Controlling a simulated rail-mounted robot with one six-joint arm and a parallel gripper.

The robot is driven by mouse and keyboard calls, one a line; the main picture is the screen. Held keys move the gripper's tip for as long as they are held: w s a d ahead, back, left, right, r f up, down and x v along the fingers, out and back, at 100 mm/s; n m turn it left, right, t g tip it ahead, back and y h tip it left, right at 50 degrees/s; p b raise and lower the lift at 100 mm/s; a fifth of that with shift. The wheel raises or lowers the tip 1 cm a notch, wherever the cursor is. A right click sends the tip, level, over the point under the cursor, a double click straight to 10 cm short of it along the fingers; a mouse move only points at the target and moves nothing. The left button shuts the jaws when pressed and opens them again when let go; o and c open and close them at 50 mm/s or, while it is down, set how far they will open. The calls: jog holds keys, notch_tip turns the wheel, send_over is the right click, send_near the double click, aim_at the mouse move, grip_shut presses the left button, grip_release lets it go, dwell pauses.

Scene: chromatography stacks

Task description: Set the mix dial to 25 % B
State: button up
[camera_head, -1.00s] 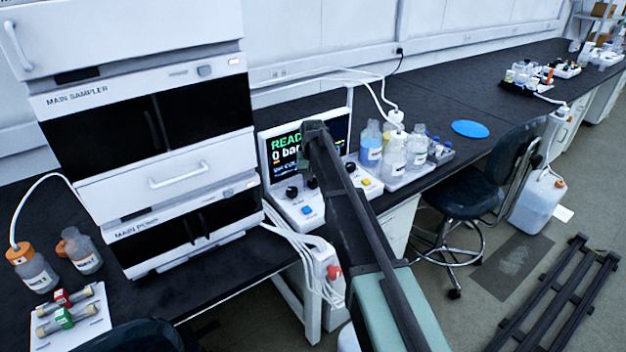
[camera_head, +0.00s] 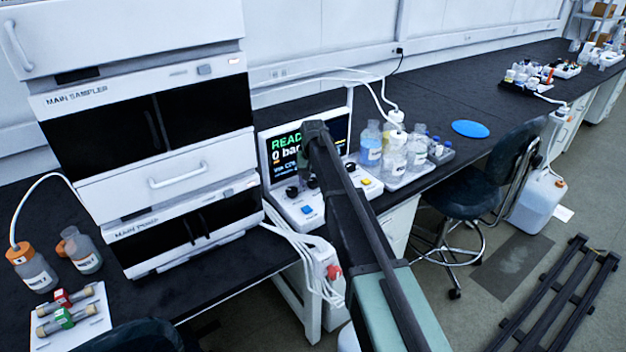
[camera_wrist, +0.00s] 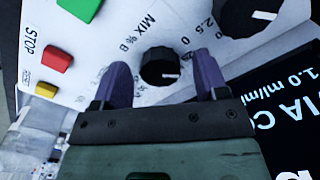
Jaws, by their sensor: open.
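The mix dial (camera_wrist: 158,67) is a small black knob in the wrist view, beside the printed words "MIX % B". In the head view the white control console (camera_head: 300,212) stands on the bench, and my arm hides the gripper and part of the console.
A larger black knob (camera_wrist: 250,16) sits close beside the right finger. A red STOP button (camera_wrist: 56,58), a yellow button (camera_wrist: 46,90) and a green button (camera_wrist: 80,7) share the panel. The console screen (camera_wrist: 285,115) is near the gripper. Bottles (camera_head: 393,155) stand right of the console.

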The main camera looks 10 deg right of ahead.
aim_at(313, 181)
jog(key=shift+r, duration=0.1)
notch_tip(313, 181, up, 11)
jog(key=p, duration=1.1)
jog(key=shift+f, duration=0.2)
jog(key=s+n, duration=0.2)
jog(key=s, duration=3.4)
jog(key=shift+s, duration=0.2)
jog(key=shift+d, duration=0.1)
